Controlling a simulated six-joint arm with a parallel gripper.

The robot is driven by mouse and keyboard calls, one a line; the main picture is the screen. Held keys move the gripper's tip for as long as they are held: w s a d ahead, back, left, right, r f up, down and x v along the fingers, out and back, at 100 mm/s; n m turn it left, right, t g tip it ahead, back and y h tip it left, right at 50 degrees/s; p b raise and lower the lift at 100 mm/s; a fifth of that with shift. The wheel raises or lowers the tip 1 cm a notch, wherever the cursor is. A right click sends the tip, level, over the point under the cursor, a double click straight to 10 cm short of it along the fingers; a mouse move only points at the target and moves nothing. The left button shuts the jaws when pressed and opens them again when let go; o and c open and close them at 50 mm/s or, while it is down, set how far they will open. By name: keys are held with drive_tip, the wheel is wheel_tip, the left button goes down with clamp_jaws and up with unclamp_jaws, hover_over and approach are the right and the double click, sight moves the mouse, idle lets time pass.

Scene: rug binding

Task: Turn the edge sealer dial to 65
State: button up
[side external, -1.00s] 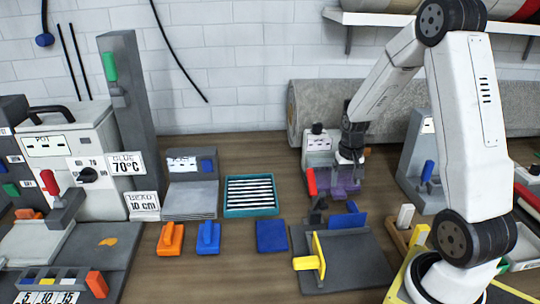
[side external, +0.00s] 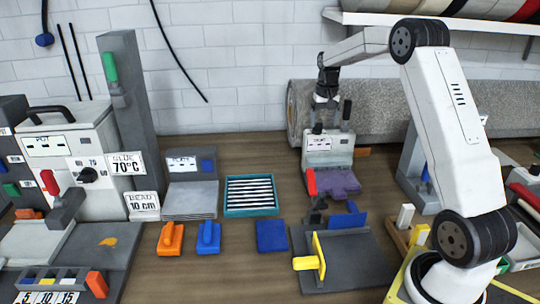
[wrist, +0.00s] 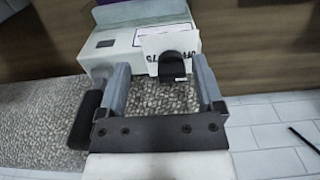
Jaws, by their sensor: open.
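A small pale grey machine (side external: 318,160) with a white label panel stands in front of the rolled carpet, with purple cloth (side external: 340,182) at its front. I take it to be the edge sealer, but its name is not readable. In the wrist view a black round knob (wrist: 172,66) sits before a white marked plate (wrist: 165,42); its setting cannot be read. My gripper (side external: 331,108) is open and empty above the machine, pointing down. In the wrist view its fingers (wrist: 160,72) stand on either side of the knob, apparently apart from it.
A grey carpet roll (side external: 385,110) lies close behind the machine. A red lever (side external: 311,182) stands at its front left. Another box with a black dial (side external: 88,175) stands at the left. A teal striped tray (side external: 250,196) and blue and orange pieces lie on the bench.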

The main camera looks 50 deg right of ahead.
sight(318, 123)
drive_tip(key=w+r, duration=0.1)
drive_tip(key=w+d+r, duration=0.1)
drive_tip(key=r, duration=0.1)
drive_tip(key=w+r, duration=0.1)
drive_tip(key=r, duration=0.1)
drive_tip(key=shift+d+r, duration=0.15)
drive_tip(key=shift+d, duration=0.2)
drive_tip(key=shift+f, duration=3.95)
clamp_jaws()
